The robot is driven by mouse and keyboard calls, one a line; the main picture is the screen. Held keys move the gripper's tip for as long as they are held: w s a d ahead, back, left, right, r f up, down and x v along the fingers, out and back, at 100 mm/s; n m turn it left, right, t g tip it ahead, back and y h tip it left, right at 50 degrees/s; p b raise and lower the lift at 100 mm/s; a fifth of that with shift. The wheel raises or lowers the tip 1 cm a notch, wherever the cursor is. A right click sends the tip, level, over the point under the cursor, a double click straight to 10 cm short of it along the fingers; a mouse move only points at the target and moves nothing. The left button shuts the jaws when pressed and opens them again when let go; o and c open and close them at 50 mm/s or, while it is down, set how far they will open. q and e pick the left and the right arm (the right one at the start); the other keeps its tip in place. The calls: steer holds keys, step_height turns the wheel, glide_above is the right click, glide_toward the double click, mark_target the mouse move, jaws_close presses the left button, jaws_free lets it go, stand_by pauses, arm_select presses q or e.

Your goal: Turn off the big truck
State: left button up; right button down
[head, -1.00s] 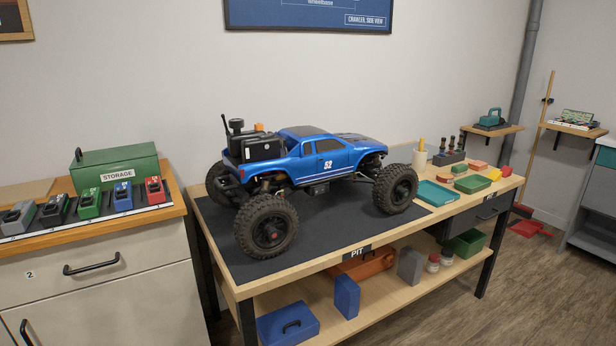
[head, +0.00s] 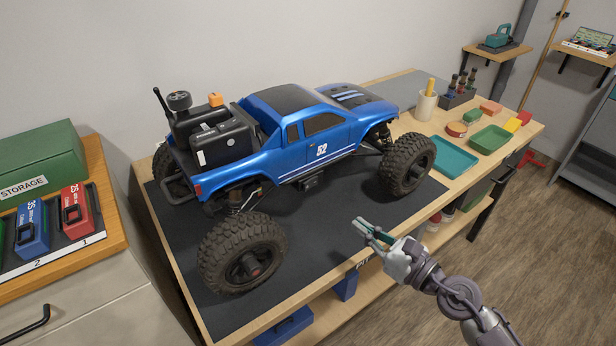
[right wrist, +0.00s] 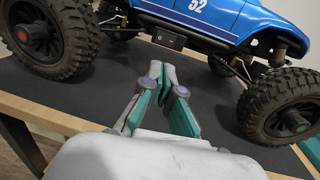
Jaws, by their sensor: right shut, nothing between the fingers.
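The big blue truck (head: 310,135), marked 52, stands on a dark mat on the pit table. Its bed carries a black box (head: 215,140) with an orange piece and an antenna. A small black box with a light mark (head: 309,182) sits low on the truck's near side; in the right wrist view that box (right wrist: 167,39) hangs under the body between the wheels. My right gripper (head: 365,228) is shut and empty, apart from the truck, in front of its near side. In the right wrist view its fingertips (right wrist: 166,75) point toward the truck's underside. My left gripper is not in view.
The pit table (head: 178,284) has a teal tray (head: 452,158), a green tray (head: 490,139) and a cup (head: 426,104) on the right. A cabinet with a green storage box (head: 38,160) and colored chargers stands left. Bare mat lies between the wheels.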

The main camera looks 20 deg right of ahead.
steer(key=p, duration=0.2)
glide_toward(308, 189)
steer(key=p+x, duration=0.1)
steer(key=x, duration=0.6)
steer(key=shift+w+a+r, duration=0.1)
steer(key=shift+w+a, duration=0.05)
steer(key=shift+w, duration=0.05)
